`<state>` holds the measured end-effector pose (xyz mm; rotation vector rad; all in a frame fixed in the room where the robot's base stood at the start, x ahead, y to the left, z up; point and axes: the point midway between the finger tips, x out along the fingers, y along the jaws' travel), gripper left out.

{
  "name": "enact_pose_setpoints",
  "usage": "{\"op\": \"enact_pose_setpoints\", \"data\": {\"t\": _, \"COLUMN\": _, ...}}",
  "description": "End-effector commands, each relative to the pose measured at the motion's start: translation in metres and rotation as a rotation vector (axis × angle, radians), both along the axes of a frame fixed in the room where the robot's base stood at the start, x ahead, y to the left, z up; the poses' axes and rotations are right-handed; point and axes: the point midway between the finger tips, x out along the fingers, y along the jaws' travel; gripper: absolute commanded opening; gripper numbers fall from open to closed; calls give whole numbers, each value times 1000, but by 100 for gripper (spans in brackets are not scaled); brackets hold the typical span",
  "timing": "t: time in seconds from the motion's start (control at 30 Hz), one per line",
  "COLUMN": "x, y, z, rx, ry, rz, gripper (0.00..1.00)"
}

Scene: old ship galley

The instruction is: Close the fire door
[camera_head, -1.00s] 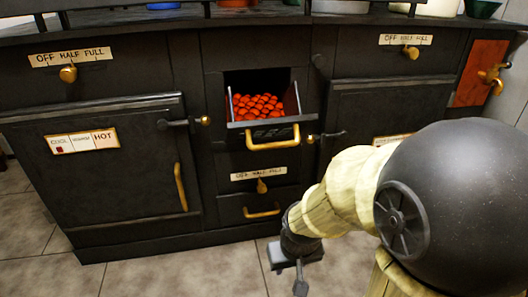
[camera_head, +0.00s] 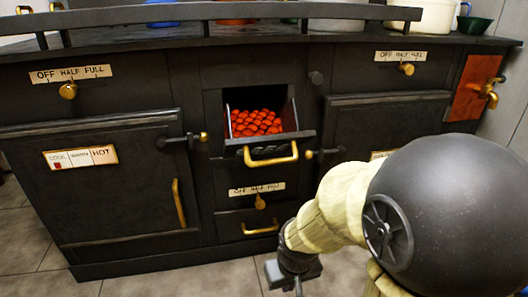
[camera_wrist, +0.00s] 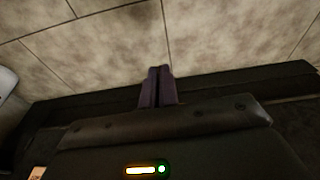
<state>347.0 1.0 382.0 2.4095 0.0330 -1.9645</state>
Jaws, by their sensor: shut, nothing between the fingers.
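The fire door (camera_head: 262,149) is at the middle of the black stove in the head view. It is tilted outward at the top and stands open, with a brass handle (camera_head: 272,155) along its front. Glowing red coals (camera_head: 257,122) show behind it. My gripper (camera_head: 297,284) is low in front of the stove, below and slightly right of the door, apart from it and pointing down. In the wrist view its two fingers (camera_wrist: 157,88) are together and empty, over floor tiles. The fire door does not show in the wrist view.
Below the fire door are a brass knob (camera_head: 260,201) and a lower drawer handle (camera_head: 260,229). An oven door (camera_head: 110,185) is shut at left. Latches (camera_head: 183,140) stick out beside the fire door. A rail (camera_head: 250,11) runs along the stove top. Tiled floor (camera_head: 180,283) lies in front.

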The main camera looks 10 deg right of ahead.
Motion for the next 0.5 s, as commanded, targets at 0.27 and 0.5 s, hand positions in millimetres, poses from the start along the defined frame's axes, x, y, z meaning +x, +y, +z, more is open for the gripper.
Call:
{"op": "enact_pose_setpoints", "data": {"t": 0.27, "x": -6, "y": 6, "z": -6, "rx": -128, "ry": 275, "rz": 329, "gripper": 0}}
{"op": "enact_pose_setpoints", "data": {"t": 0.5, "x": -13, "y": -2, "z": -11, "rx": -301, "ry": 571, "rz": 674, "gripper": 0}}
